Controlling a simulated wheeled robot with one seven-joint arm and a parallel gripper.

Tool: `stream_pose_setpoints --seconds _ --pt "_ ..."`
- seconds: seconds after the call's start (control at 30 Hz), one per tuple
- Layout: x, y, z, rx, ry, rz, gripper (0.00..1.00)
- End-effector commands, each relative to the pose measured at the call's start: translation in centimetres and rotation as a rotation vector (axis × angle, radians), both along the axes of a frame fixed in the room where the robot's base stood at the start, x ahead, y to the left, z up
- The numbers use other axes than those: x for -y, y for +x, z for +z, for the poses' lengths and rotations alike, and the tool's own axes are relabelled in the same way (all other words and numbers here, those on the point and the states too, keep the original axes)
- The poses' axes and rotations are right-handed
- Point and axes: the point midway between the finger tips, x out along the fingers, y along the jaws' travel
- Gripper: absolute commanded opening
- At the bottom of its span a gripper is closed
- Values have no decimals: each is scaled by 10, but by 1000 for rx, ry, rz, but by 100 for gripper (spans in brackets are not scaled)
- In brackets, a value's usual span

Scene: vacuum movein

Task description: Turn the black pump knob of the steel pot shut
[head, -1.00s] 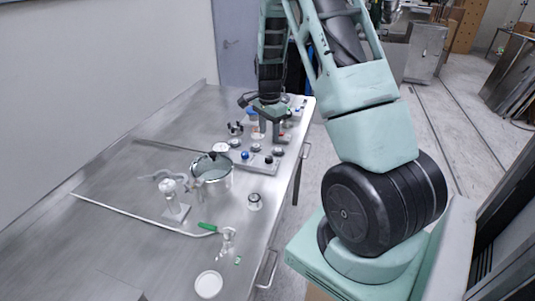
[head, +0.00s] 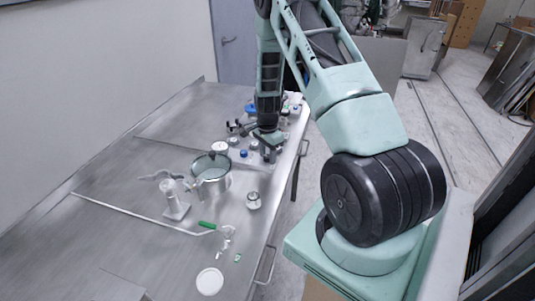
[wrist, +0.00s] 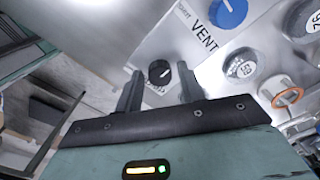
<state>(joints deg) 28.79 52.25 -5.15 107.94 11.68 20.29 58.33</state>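The black knob (wrist: 159,72) with a white pointer line shows in the wrist view on a light panel, between my gripper's two fingertips. My gripper (wrist: 160,88) is open, with a gap visible on each side of the knob; contact is not visible. The label below the knob is mostly hidden. A blue knob (wrist: 228,12) beside the word VENT is at the upper right. In the head view my gripper (head: 267,152) is low over the panel and hides the black knob. A steel pot (head: 212,183) with a glass lid stands on the steel table.
The table's left side is largely clear.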

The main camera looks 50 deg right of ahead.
Motion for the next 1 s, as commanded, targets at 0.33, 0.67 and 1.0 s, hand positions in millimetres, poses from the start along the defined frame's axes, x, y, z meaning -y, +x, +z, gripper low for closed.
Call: stream_pose_setpoints --seconds 0.33,0.67,1.0 --pt "0 0 0 0 0 7 4" --pt "0 1 -1 2 0 139 4" --pt "-1 1 -1 2 1 442 4"
